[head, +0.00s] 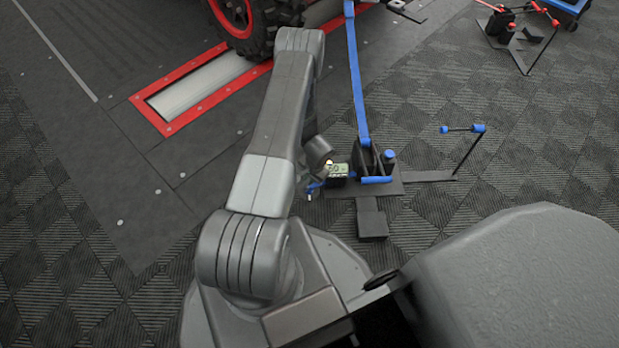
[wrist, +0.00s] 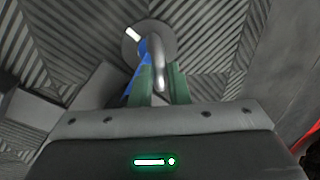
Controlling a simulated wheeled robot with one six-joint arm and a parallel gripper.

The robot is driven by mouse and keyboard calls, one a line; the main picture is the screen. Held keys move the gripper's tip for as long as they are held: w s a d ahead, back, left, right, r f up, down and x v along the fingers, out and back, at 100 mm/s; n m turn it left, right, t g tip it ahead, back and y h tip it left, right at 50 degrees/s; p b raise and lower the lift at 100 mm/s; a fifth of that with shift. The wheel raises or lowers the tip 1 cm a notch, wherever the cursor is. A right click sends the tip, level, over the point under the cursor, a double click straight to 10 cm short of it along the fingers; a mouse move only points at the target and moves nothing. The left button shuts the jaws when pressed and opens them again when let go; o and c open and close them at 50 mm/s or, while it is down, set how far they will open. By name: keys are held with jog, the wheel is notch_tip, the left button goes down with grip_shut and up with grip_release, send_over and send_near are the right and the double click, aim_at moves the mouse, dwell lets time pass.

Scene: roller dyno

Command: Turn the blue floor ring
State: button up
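The floor ring (wrist: 162,45) shows in the wrist view as a curved grey metal loop standing on a round grey plate with a white mark. Blue (wrist: 143,55) shows beside and below the loop, partly behind the left finger. My gripper (wrist: 161,80) has its two green fingers close together on either side of the loop's near part, and looks shut on it. In the head view my gripper (head: 321,183) is low by the floor, left of the black strap stand. A small blue part shows beside it there; the loop is mostly hidden.
A black stand (head: 372,222) with a blue strap (head: 354,75) is close to the right of my gripper. A thin arm with a blue end (head: 478,128) stands farther right. A vehicle tire (head: 255,30) and red-framed roller (head: 195,92) are beyond my arm.

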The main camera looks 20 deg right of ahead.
grip_shut()
jog(key=shift+f+m+b, duration=0.1)
jog(key=shift+m+b, duration=0.65)
jog(key=shift+m, duration=0.25)
jog(key=m+b, duration=0.1)
jog(key=m, duration=0.1)
jog(key=shift+a+m+h, duration=0.1)
jog(key=shift+m+h, duration=0.2)
jog(key=shift+h, duration=0.1)
jog(key=m, duration=0.1)
jog(key=m+p, duration=0.1)
jog(key=m, duration=0.1)
jog(key=shift+w+a+r+h, duration=0.1)
jog(key=shift+r+h, duration=0.1)
jog(key=shift+h, duration=0.1)
jog(key=shift+m+p, duration=0.75)
jog(key=shift+m, duration=0.35)
jog(key=shift+f, duration=0.1)
